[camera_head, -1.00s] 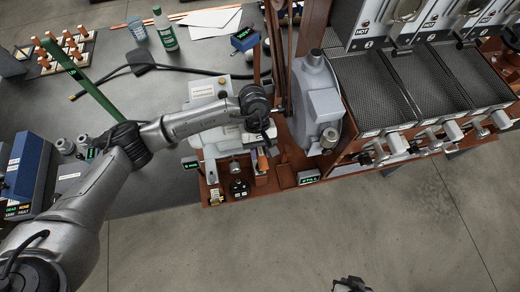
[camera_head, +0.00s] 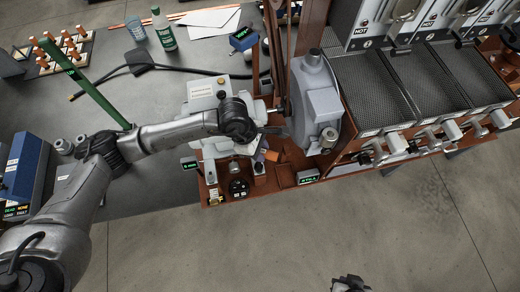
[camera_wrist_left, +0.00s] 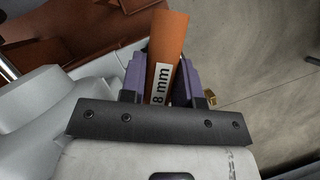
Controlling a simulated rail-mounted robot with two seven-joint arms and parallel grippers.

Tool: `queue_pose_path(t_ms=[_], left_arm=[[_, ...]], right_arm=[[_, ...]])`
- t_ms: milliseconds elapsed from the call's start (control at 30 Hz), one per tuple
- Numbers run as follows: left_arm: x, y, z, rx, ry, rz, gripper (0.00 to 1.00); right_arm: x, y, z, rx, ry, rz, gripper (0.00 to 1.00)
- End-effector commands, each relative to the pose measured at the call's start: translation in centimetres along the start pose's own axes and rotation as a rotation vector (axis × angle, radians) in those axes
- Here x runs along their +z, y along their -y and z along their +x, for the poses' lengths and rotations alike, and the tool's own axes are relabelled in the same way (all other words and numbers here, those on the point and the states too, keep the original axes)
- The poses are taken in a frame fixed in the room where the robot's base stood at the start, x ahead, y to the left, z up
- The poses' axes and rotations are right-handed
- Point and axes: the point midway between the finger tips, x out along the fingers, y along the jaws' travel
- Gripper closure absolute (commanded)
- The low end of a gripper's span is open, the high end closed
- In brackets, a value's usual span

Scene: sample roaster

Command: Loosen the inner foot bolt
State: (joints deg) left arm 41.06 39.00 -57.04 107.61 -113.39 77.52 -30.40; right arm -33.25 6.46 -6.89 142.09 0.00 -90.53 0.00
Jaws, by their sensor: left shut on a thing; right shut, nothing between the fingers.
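My left gripper (camera_head: 262,153) is shut on an orange-handled tool labelled 8 mm, over the front edge of the wooden stand beside the grey machine (camera_head: 318,100). In the left wrist view the orange tool (camera_wrist_left: 166,55) stands between the purple fingers of the gripper (camera_wrist_left: 160,80). The tool's working end is hidden. A small brass part (camera_wrist_left: 210,97) shows just right of the fingers; I cannot tell whether it is a bolt. I cannot make out the inner foot bolt. My right gripper (camera_head: 350,284) is shut and empty at the bottom edge, far from the stand.
A white machine (camera_head: 207,92) stands partly behind my left wrist. Small displays (camera_head: 308,176) and a round black part (camera_head: 239,188) line the stand's front edge. Mesh trays (camera_head: 375,95) lie to the right. The floor in front is clear.

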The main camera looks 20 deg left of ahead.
Motion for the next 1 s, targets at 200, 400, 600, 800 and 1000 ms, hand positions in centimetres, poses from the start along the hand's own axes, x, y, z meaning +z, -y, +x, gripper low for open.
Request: queue_pose_path(t_ms=[200, 400, 600, 800, 1000], left_arm=[[-0.17, -0.06, -0.13, 0.097, -0.005, -0.218, 1.00], [-0.11, -0.06, -0.11, 0.184, -0.005, -0.417, 1.00], [-0.10, -0.07, -0.12, 0.274, -0.004, -0.625, 1.00], [-0.08, -0.04, -0.06, 0.369, -0.005, -0.847, 1.00], [-0.01, 0.00, -0.04, 0.471, -0.005, -1.086, 1.00]], right_arm=[[0.03, -0.18, -0.03, 0.005, 0.001, -0.006, 1.00], [0.07, -0.38, -0.03, 0.010, 0.002, -0.012, 1.00], [0.06, -0.36, -0.03, 0.009, 0.002, -0.011, 1.00], [0.04, -0.25, -0.03, 0.007, 0.001, -0.008, 1.00], [0.00, -0.10, -0.04, 0.003, 0.000, -0.003, 1.00]])
